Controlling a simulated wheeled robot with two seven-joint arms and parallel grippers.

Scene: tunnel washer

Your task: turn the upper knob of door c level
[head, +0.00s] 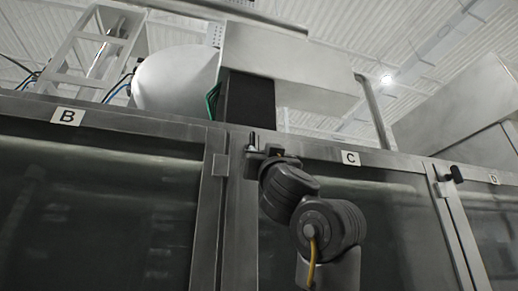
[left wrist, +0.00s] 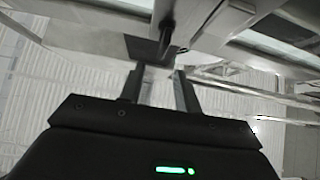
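Door C (head: 351,220) is a framed glass door under a "C" label (head: 351,158). My left arm reaches up in front of it, with the left gripper (head: 266,148) at the door's upper left corner. The gripper and wrist largely cover the upper knob there in the head view. In the left wrist view, the two fingers of the left gripper (left wrist: 159,72) stand apart with a gap between them. A dark knob (left wrist: 167,27) appears just beyond the fingertips, roughly in line with the gap; contact cannot be told. My right gripper is not in view.
Door B (head: 95,200) is to the left and door D (head: 490,215) to the right, with a black knob (head: 456,173) at D's upper left corner. A metal frame post (head: 240,220) separates B and C. Machine housings rise above the doors.

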